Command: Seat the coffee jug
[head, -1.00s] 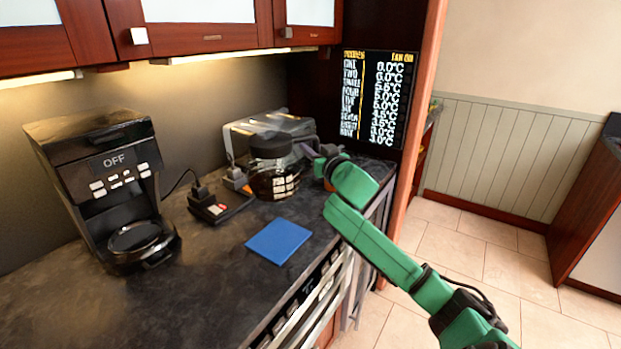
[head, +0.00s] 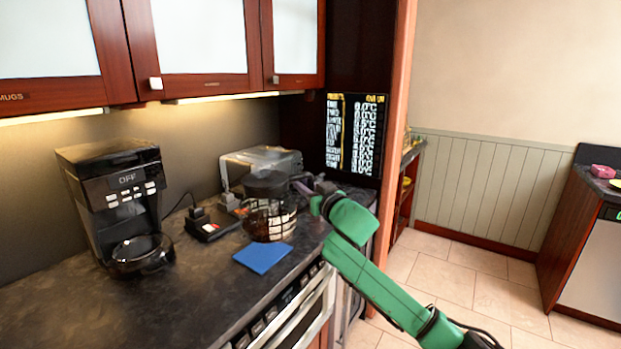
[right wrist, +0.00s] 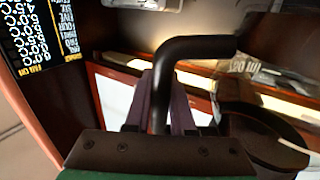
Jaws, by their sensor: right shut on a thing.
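The coffee jug (head: 270,218), clear with dark bands and a black lid, is near the back right of the counter. My right gripper (head: 306,190) is shut on its handle from the right. In the right wrist view, the black handle (right wrist: 160,85) runs between the two fingers, with the lid (right wrist: 265,135) at the right. I cannot tell whether the jug touches the counter. The black coffee machine (head: 118,195) stands at the left and its display reads OFF. A round dark part (head: 143,256) is at its foot. My left gripper is not in view.
A blue mat (head: 263,257) lies just in front of the jug. A toaster-like appliance (head: 262,160) stands behind the jug, and a small black device (head: 210,226) with a cable is to its left. Cupboards (head: 205,45) hang above. The counter's front left is clear.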

